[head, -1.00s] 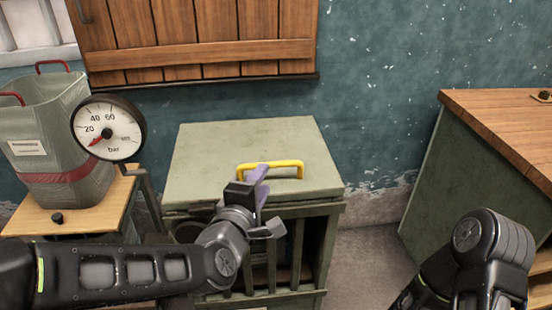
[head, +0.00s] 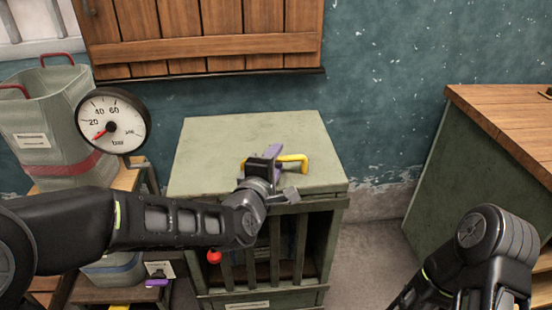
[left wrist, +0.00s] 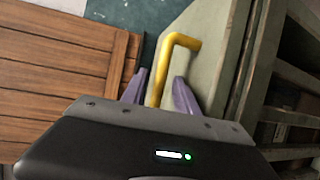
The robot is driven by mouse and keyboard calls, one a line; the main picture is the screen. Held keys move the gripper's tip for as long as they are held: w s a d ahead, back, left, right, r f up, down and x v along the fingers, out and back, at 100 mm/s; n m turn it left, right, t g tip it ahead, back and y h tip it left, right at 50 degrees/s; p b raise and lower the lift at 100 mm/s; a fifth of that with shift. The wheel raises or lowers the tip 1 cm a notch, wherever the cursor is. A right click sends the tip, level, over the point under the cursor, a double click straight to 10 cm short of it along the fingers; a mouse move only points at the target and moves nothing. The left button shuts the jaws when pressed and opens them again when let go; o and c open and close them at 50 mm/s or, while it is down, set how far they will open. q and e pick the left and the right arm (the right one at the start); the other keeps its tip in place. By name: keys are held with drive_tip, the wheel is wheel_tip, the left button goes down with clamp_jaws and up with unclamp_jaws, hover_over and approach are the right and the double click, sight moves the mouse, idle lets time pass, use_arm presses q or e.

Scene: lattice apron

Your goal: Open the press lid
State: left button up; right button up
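The press lid (head: 215,140) is a pale green slab lying flat and shut on top of a slatted green cabinet. A yellow bar handle (head: 298,160) stands on the lid near its front edge. My left gripper (head: 262,157), with purple fingers, is over the lid at the handle's left part. In the left wrist view the yellow handle (left wrist: 162,75) runs between the two fingers of my left gripper (left wrist: 160,92), with gaps on both sides, so the gripper is open around it. My gripper hides part of the handle in the head view. Only my right arm's links show at lower right.
A pressure gauge (head: 113,120) stands left of the press, in front of a grey-green bin (head: 40,130). A red knob (head: 214,257) is on the cabinet front. A wood-topped counter (head: 510,120) stands at the right. A wooden shutter (head: 200,40) hangs behind.

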use_arm(q)
drive_tip(key=shift+w, duration=0.25)
drive_tip(key=shift+c, duration=0.3)
clamp_jaws()
idle(1.0)
